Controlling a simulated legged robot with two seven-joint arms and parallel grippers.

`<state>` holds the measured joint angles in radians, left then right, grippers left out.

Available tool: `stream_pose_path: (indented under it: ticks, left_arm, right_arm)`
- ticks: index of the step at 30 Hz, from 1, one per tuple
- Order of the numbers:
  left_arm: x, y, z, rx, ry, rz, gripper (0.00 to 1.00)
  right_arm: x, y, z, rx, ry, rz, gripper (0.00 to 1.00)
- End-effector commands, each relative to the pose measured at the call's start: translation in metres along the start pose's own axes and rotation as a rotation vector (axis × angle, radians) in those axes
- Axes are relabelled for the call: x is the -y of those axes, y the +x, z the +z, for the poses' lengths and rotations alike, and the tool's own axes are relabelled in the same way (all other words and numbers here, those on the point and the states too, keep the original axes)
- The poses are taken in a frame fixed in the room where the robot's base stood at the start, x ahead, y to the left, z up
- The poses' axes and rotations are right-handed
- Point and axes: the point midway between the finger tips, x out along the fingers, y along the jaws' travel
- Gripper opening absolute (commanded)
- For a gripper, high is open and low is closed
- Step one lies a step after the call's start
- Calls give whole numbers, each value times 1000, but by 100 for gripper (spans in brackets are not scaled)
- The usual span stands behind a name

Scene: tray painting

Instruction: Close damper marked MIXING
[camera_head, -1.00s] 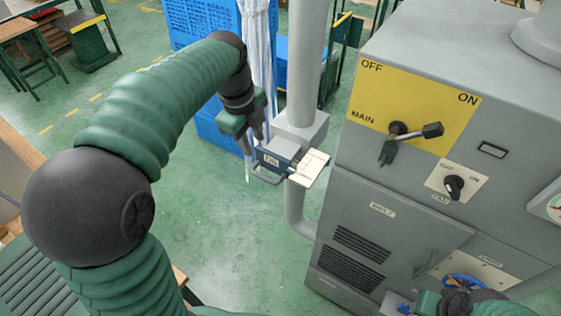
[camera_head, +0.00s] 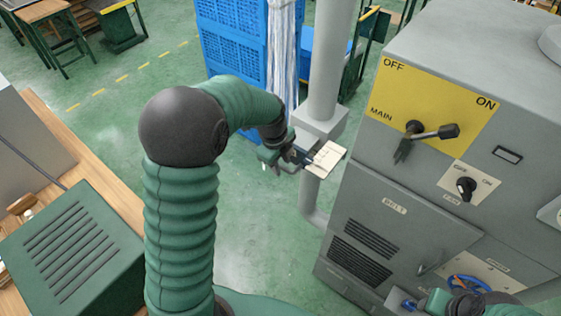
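A pale damper plate (camera_head: 328,158) sticks out at the front of a grey box (camera_head: 322,124) on the vertical grey duct pipe. A dark blue piece adjoins the plate's left end. Its marking cannot be read now, so I cannot tell whether it says MIXING. My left gripper (camera_head: 285,158) is at this left end, over or touching the handle area; its fingers overlap the dark piece, and their gap is unclear. My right gripper (camera_head: 410,305) is low at the bottom right, partly cut off, near the blue wheel (camera_head: 468,283).
The grey machine (camera_head: 420,70) at right carries a yellow MAIN panel with a lever (camera_head: 432,131) and a FAN knob (camera_head: 466,187). Blue crates (camera_head: 235,45) stand behind the pipe. A wooden table (camera_head: 110,190) is at left. Green floor is open between.

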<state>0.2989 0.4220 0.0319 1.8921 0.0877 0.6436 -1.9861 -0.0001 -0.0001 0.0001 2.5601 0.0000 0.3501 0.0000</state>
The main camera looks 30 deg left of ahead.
Motion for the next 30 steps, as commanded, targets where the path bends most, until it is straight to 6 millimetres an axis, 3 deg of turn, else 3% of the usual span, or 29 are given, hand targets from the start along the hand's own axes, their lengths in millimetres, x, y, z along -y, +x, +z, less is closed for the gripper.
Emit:
stream_pose_path:
  ticks: [1,9,30]
  left_arm:
    - [0,0,0,0,0,0,33]
    - [0,0,2,-1,-1,0,0]
    - [0,-1,5,4,-3,-4,0]
  right_arm:
    - [0,0,0,0,0,0,36]
    - [0,0,0,0,0,0,36]
    - [0,0,0,0,0,0,36]
